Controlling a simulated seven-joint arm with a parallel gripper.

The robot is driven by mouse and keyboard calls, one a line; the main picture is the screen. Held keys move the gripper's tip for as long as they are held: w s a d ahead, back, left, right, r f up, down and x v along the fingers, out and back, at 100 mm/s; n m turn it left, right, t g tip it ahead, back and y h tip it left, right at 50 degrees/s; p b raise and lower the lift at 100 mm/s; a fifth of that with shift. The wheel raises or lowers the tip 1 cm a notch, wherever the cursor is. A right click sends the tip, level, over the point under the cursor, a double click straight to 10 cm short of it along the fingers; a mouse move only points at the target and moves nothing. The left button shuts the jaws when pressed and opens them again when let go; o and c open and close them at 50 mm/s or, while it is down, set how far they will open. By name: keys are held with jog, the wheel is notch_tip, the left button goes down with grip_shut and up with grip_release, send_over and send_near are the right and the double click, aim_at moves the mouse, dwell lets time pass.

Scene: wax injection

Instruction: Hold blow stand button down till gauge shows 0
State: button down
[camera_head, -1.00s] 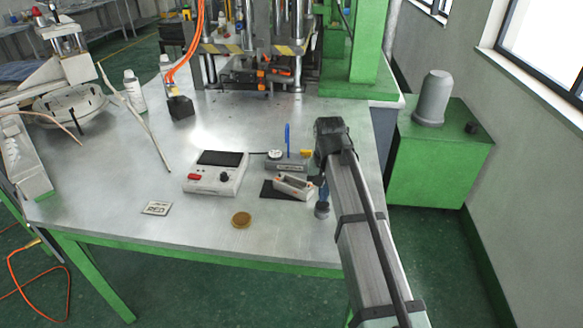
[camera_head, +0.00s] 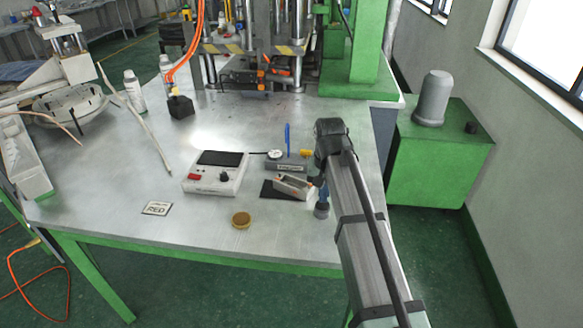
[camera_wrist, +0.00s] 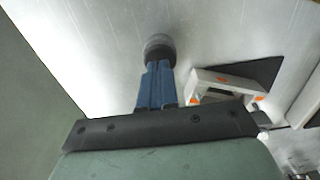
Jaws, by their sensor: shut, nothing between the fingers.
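The gauge (camera_head: 274,154) is a small round white dial beside a low grey block, which seems to be the blow stand (camera_head: 290,164); its reading is too small to make out. A blue upright rod (camera_head: 287,138) rises behind the block. A small round dark grey knob (camera_head: 321,211) is at the table's right front; it also shows in the wrist view (camera_wrist: 158,44). My gripper (camera_head: 322,199) points down at this knob. Its blue fingers (camera_wrist: 157,68) are shut, with tips at the knob's near edge. I cannot tell whether they touch or press it.
A light metal frame (camera_head: 291,187) lies on a black pad left of my gripper. A white control box (camera_head: 228,182) with a red button stands farther left. A round brown disc (camera_head: 241,220) and a "RED" card (camera_head: 157,208) lie in front.

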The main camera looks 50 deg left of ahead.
jog(key=shift+f, duration=1)
jog(key=shift+r, duration=0.1)
dwell(3.8)
jog(key=shift+r, duration=2.6)
jog(key=shift+w, duration=0.1)
